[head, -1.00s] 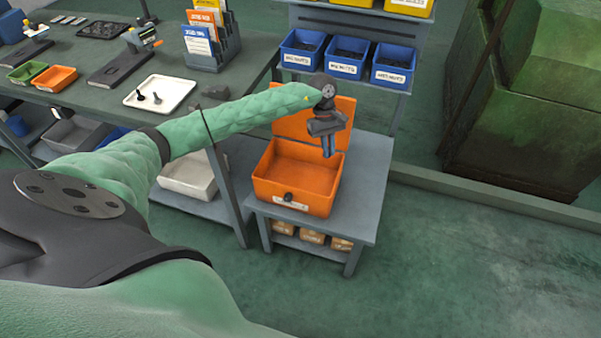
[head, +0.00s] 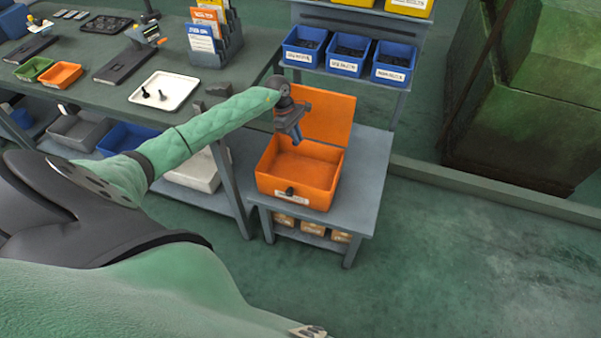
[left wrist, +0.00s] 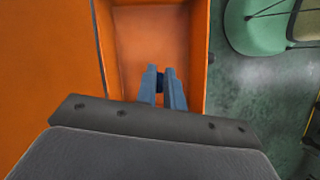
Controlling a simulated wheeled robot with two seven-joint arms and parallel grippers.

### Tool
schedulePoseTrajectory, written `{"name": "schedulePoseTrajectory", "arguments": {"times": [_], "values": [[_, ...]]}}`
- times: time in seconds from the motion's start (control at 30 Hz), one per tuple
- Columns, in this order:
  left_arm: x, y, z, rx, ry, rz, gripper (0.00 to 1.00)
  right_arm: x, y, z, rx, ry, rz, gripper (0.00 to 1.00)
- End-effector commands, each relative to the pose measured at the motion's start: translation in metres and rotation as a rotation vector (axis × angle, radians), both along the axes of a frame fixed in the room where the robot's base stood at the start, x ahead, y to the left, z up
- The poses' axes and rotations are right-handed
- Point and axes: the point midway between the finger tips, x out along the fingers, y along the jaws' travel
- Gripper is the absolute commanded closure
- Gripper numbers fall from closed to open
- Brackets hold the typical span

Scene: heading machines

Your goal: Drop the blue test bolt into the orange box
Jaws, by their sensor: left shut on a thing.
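The orange box (head: 290,190) stands open on a small grey table, its lid (head: 328,118) raised at the back. My left gripper (head: 296,139) is above the back part of the box's opening. In the left wrist view its two blue fingers (left wrist: 162,80) point down over the box floor (left wrist: 150,40). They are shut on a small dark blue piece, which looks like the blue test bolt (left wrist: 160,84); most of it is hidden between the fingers. My right gripper does not show.
The small table (head: 362,190) has free room right of the box. A rack with several blue bins (head: 348,52) stands behind.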

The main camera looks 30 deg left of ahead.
Motion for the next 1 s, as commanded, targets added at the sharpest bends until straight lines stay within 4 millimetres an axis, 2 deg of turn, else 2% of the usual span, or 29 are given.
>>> {"name": "schedulePoseTrajectory", "arguments": {"times": [0.3, 0.67, 0.7, 0.8, 1.0], "values": [[0.0, -0.001, -0.032, -0.002, 0.0, 0.0, 1.0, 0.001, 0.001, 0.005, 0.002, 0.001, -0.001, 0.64], [0.0, 0.0, -0.037, 0.0, 0.0, -0.001, 1.0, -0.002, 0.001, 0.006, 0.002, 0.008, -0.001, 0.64], [0.0, 0.0, -0.037, 0.0, 0.0, -0.001, 0.84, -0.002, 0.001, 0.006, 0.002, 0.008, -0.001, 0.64], [0.0, 0.0, -0.037, 0.0, 0.0, -0.001, 0.65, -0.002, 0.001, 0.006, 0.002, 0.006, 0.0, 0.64], [0.0, 0.0, -0.037, 0.0, 0.0, -0.001, 0.65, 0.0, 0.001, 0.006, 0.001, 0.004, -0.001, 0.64]]}}
